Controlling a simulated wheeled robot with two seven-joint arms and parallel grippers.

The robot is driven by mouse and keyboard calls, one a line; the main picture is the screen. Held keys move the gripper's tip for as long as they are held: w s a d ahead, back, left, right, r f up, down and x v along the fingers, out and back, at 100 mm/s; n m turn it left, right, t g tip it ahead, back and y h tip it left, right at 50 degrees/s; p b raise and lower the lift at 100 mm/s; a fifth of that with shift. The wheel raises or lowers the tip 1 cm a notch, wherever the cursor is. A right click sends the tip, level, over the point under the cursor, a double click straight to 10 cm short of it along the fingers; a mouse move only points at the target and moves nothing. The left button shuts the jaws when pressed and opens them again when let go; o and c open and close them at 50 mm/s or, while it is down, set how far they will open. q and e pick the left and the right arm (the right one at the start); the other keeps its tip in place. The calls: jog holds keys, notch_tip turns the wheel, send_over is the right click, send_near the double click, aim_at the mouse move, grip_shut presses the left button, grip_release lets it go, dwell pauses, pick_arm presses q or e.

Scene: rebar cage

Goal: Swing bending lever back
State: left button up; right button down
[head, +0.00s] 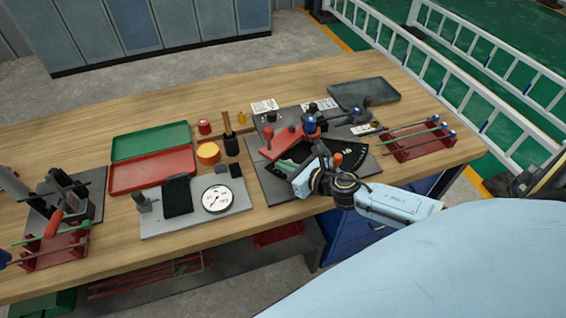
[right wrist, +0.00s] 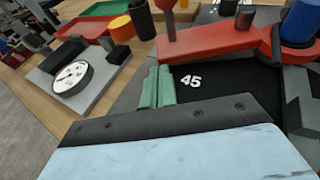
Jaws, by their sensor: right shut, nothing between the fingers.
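The bending lever (head: 283,143) is a red bar on the bender's dark base plate (head: 262,178). It runs from a blue cylinder (head: 310,124) toward the lower left, and an upright handle stands near its far end. In the right wrist view the red lever (right wrist: 212,41) lies just beyond my fingers, beside the blue cylinder (right wrist: 299,22). My right gripper (head: 284,168) has green fingers, shut and empty, low over the plate on the near side of the lever. Its fingertips (right wrist: 158,84) appear apart from the lever, near a white "45" mark. My left gripper is not in view.
A dial gauge (head: 217,198) on a grey plate, a red tray (head: 152,171), a green tray (head: 150,140) and an orange roll (head: 208,152) lie left of the bender. A red rack with rods (head: 418,146) stands right. A dark tray (head: 364,91) is behind.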

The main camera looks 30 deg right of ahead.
aim_at(261, 150)
jog(key=shift+w+a, duration=0.15)
jog(key=shift+w, duration=0.2)
jog(key=shift+w+a+r+m+h+p, duration=0.15)
jog(key=shift+w+a+m+h+p, duration=0.25)
jog(key=shift+w+m+h+p, duration=0.3)
jog(key=w+m+h+p, duration=0.1)
jog(key=w+h, duration=0.1)
jog(key=w+a+m+h, duration=0.1)
jog(key=w+m+h, duration=0.1)
jog(key=w, duration=0.1)
jog(key=shift+a+t+p, duration=0.1)
jog(key=shift+t+p, duration=0.2)
jog(key=shift+p, duration=0.1)
jog(key=shift+w+m+h, duration=0.7)
jog(key=shift+w+h, duration=0.2)
jog(key=shift+w, duration=0.1)
jog(key=shift+w+m+h, duration=0.3)
jog(key=shift+h, duration=0.1)
